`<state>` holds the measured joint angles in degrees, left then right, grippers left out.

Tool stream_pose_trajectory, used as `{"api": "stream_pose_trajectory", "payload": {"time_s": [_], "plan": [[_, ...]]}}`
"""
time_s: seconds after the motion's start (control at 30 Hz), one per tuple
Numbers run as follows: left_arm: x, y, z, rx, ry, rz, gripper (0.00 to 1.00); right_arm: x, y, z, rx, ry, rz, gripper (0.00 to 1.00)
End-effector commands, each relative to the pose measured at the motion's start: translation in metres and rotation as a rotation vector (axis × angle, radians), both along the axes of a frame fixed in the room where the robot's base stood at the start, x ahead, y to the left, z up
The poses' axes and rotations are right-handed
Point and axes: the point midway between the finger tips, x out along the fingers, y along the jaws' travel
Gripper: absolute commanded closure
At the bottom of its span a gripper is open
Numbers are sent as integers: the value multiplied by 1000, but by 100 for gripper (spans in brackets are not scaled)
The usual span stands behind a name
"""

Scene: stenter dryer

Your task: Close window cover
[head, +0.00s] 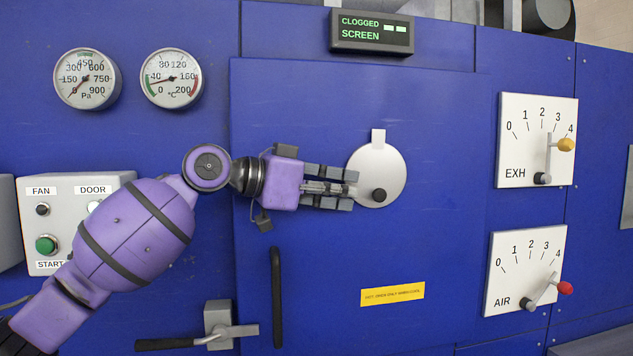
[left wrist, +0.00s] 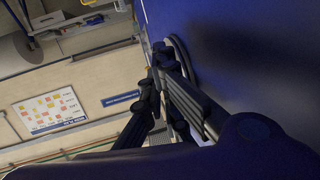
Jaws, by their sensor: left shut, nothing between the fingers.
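The window cover (head: 379,164) is a round light-grey disc on the blue door (head: 330,100) in the head view. It has a small tab at its top and a black knob (head: 379,195) low on its face. My left gripper (head: 354,190) is at the disc's left edge, with its fingertips just left of the knob. Its fingers are shut with nothing between them. In the left wrist view the dark fingers (left wrist: 170,100) lie close along the blue panel, beside a pale curved rim. Whether they touch the disc I cannot tell. My right gripper is out of view.
A black vertical handle (head: 277,297) and a lever latch (head: 218,332) are low on the door. A control box (head: 75,210) with buttons stands at left. EXH (head: 538,140) and AIR (head: 524,272) lever panels are at right. A display (head: 372,33) reads CLOGGED SCREEN.

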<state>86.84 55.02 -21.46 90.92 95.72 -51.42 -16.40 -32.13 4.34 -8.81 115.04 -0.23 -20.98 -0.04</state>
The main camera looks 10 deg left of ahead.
Motion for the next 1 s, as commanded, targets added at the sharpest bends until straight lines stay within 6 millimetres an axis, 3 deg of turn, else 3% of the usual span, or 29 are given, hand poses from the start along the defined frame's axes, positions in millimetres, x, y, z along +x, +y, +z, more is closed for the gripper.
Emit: {"api": "stream_pose_trajectory", "payload": {"time_s": [0.23, 0.7, 1.0], "plan": [[14, -23, -4, 0, 1, 0, 100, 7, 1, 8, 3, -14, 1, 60], [16, -28, -7, -6, 0, -1, 100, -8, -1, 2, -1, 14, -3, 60], [23, -41, -11, -66, -20, 1, 100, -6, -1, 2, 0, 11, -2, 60]]}}
